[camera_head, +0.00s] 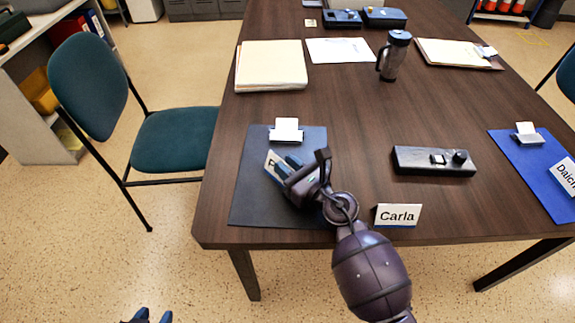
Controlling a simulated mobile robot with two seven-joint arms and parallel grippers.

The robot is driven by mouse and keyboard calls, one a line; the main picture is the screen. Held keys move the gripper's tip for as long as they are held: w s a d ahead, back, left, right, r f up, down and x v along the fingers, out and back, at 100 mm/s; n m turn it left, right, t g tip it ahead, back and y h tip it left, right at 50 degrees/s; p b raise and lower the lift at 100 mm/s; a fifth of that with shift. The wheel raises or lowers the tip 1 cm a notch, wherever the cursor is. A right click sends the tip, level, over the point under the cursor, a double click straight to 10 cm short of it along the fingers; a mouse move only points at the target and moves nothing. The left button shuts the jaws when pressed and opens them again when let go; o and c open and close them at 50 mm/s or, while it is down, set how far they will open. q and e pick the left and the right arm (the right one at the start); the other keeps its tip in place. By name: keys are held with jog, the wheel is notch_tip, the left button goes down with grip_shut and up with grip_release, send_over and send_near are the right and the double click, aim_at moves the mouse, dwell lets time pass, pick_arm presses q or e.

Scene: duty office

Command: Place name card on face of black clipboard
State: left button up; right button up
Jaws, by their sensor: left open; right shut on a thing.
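The black clipboard (255,205) lies on the table's near left part, with a pale clip (286,129) at its far end. My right gripper (285,168) is over the clipboard, shut on a white name card (271,159) that is largely hidden by the fingers; one dark letter shows. I cannot tell whether the card touches the clipboard. My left gripper (150,316) shows only its blue fingertips at the bottom edge, open and empty, off the table to the left.
A "Carla" card (398,215) stands at the table's (345,120) front edge. A black box (433,161) lies right of the clipboard, and a blue clipboard (527,165) with another name card (564,175) further right. A paper stack (271,66) and a tumbler (393,58) are behind. A teal chair (175,137) stands left.

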jog(key=shift+f, duration=0.15)
pick_arm(q)
jog(key=shift+s+f, duration=0.25)
pick_arm(e)
jog(key=o, duration=0.9)
jog(key=shift+r, duration=0.2)
jog(key=shift+s+d, duration=0.2)
jog(key=v, duration=1.1)
jog(key=shift+s+d+f, duration=0.1)
pick_arm(q)
jog(key=shift+s+r, duration=0.1)
jog(key=shift+r, duration=0.15)
pick_arm(e)
jog(key=shift+s, duration=0.1)
pick_arm(q)
jog(key=shift+w+r, duration=0.1)
jog(key=shift+w, duration=0.15)
pick_arm(e)
jog(key=shift+d, duration=0.15)
